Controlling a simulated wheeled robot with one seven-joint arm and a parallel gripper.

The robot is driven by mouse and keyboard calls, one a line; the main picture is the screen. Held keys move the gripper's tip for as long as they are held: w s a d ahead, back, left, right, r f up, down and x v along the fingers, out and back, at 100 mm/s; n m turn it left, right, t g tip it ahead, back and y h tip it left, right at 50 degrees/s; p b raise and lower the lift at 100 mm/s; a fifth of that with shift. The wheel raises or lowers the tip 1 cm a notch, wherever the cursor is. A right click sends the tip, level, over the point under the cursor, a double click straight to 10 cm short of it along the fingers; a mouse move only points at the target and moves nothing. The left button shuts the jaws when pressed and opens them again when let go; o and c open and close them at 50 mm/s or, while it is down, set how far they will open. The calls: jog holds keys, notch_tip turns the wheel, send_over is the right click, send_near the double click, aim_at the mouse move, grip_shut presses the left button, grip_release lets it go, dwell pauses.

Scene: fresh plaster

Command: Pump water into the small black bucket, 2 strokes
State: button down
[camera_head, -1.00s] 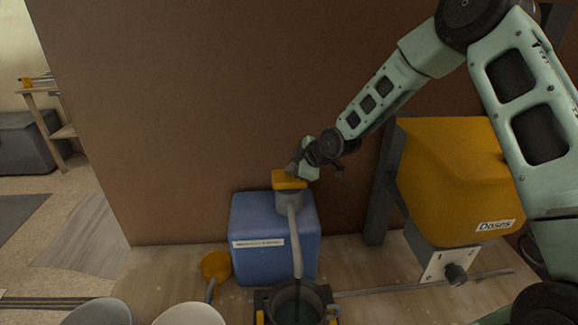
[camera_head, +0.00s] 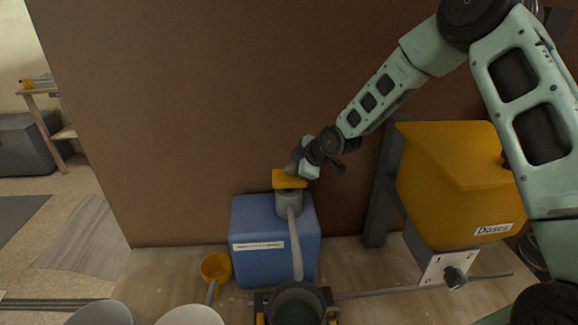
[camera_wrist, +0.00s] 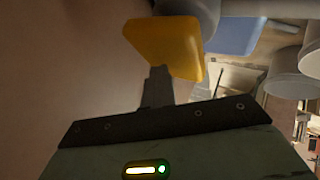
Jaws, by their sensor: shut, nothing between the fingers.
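The small black bucket (camera_head: 297,306) stands at the bottom of the head view, below the curved grey spout (camera_head: 295,245) of the pump. The pump has a yellow top (camera_head: 289,179) on a grey neck and sits on a blue water container (camera_head: 262,262). The yellow top also shows in the wrist view (camera_wrist: 168,45), just past my fingers. My gripper (camera_head: 293,168) is shut and empty, with its fingertips at or just above the yellow top; I cannot tell whether they touch it. In the wrist view my closed fingers (camera_wrist: 157,85) overlap the top's lower edge.
A yellow hopper labelled "Doses" (camera_head: 450,180) with a dial stands at the right. A yellow scoop (camera_head: 215,268) lies left of the blue container. Two pale buckets (camera_head: 190,315) (camera_head: 100,313) are at the bottom left. A brown wall (camera_head: 200,110) rises behind.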

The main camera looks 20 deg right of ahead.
aim_at(292, 176)
jog(key=shift+r+p, duration=1.05)
jog(key=shift+r, duration=0.75)
jog(key=shift+r, duration=0.1)
notch_tip(292, 176, up, 5)
jog(key=p, duration=0.3)
jog(key=s+a+m+g+h+b, duration=0.1)
jog(key=s+a+g+b, duration=0.1)
jog(key=s+a, duration=0.5)
jog(key=s+a+m+g+b, duration=0.1)
jog(key=s+a+g+b, duration=0.1)
jog(key=s, duration=0.9)
jog(key=s+d+m+g+h+b, duration=0.1)
jog(key=s+m+g+b, duration=0.1)
jog(key=s, duration=1.1)
jog(key=s+d+f+m+g+h+b, duration=0.1)
jog(key=s+m+g+h+b, duration=0.1)
jog(key=s, duration=1.1)
jog(key=shift+m+b, duration=0.5)
jog(key=shift+m, duration=0.1)
